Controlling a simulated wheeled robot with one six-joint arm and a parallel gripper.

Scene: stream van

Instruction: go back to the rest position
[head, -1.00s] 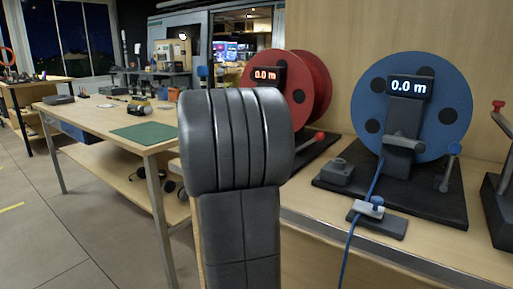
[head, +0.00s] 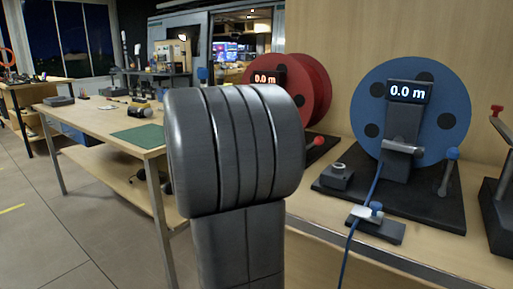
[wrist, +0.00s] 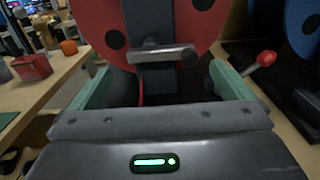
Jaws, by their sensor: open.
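My gripper (wrist: 160,72) shows in the wrist view with its two green fingers spread apart and nothing between them that it grips. A red reel (wrist: 172,22) with a grey crank handle (wrist: 160,54) stands in front of the fingers. In the head view my own grey arm link fills the middle and hides the gripper and part of the red reel (head: 312,85). The red reel's display reads 0.0 m.
A blue reel (head: 440,135) reading 0.0 m stands on a black base at the right, with a blue cable running through a small clamp (head: 376,228). A workbench (head: 90,118) with a green mat (head: 140,135) is at the left. Floor (head: 70,215) in front is clear.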

